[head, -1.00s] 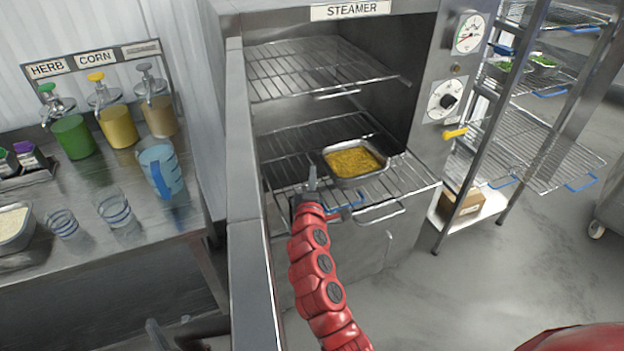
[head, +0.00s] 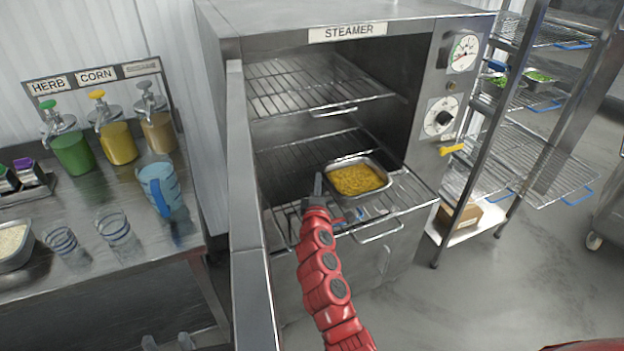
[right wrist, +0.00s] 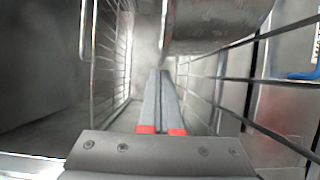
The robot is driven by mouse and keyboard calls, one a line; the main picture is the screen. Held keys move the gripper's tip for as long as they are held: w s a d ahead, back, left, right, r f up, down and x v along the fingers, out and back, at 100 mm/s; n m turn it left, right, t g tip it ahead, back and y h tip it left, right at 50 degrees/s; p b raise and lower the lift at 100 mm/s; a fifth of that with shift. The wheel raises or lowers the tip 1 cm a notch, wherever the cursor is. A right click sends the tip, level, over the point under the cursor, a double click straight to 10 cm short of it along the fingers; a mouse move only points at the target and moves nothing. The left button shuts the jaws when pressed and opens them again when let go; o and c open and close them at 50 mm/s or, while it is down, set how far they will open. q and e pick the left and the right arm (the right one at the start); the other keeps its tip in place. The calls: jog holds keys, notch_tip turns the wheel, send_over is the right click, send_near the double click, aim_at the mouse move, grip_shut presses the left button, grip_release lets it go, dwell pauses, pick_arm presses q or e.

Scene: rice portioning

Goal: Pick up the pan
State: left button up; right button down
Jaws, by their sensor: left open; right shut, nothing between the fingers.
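The pan is a rectangular metal tray (head: 385,190) of yellow food on the steamer's lower pulled-out wire rack. My right gripper (head: 318,184), on the red arm, is shut and empty at the pan's near-left corner. I cannot tell whether it touches the pan. In the right wrist view its closed fingers (right wrist: 162,98) point between rack wires, and a metal surface that looks like the pan (right wrist: 212,28) shows above right of them. My left gripper (head: 168,343) shows only as two separate fingertips at the bottom edge, open and away from the pan.
The steamer's open door (head: 240,190) stands left of the rack. Above is an empty upper rack (head: 315,85). A shelf cart (head: 535,160) stands at right. The left counter (head: 110,190) holds sauce pumps, a blue pitcher (head: 162,188), glasses and a rice pan (head: 14,248).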

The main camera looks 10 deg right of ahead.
aim_at(362, 197)
jog(key=s+d+p, duration=0.1)
jog(key=s+d, duration=0.1)
jog(key=d, duration=0.1)
jog(key=s+d+p, duration=0.1)
jog(key=s+d, duration=0.1)
jog(key=d, duration=0.1)
jog(key=s+d, duration=0.2)
jog(key=d, duration=0.1)
jog(key=shift+s+d+r+p, duration=0.1)
jog(key=shift+s+d+p, duration=0.2)
jog(key=shift+p, duration=0.1)
jog(key=shift+s+d, duration=0.2)
jog(key=shift+d, duration=0.1)
